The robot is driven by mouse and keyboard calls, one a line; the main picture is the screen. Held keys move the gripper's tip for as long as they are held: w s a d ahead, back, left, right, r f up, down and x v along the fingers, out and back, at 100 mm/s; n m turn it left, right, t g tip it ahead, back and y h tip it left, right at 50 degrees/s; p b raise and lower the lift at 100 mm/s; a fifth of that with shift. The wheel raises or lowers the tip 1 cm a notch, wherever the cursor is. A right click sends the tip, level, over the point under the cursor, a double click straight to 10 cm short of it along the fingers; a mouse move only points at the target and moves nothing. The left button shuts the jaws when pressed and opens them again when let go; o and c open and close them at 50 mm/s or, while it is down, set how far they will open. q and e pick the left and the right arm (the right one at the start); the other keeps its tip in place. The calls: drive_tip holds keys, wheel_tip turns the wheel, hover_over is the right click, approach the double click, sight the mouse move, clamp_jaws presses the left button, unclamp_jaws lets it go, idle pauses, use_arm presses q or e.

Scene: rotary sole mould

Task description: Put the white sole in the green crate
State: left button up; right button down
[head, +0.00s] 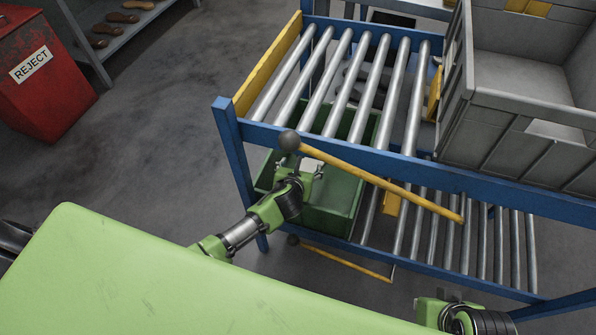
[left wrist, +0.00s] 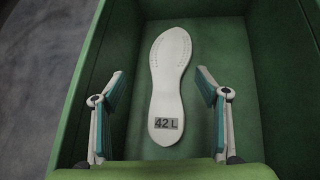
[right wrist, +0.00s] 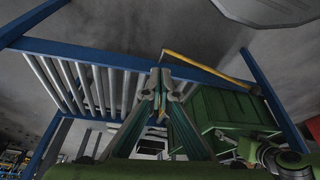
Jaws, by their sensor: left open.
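The white sole (left wrist: 170,75), marked 42 L, lies flat on the floor of the green crate (left wrist: 68,135) in the left wrist view. My left gripper (left wrist: 160,85) is open, with one finger on each side of the sole and a gap to both. In the head view the green crate (head: 345,192) stands on the lower roller level, and my left gripper (head: 308,170) is at its near left part.
The blue rack has an upper roller level (head: 345,85) over part of the crate, and a yellow bar (head: 380,182) crosses its front. A grey crate (head: 530,95) stands on the upper right. A red REJECT bin (head: 40,85) and a shelf with brown soles (head: 115,28) are at left.

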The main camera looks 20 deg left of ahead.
use_arm(q)
drive_tip(key=p+v, duration=0.4)
drive_tip(key=v, duration=0.8)
drive_tip(key=shift+r, duration=0.25)
use_arm(e)
wheel_tip(320, 180, down, 16)
drive_tip(key=s+g, duration=0.1)
drive_tip(key=shift+f, duration=0.25)
drive_tip(key=shift+a, duration=0.1)
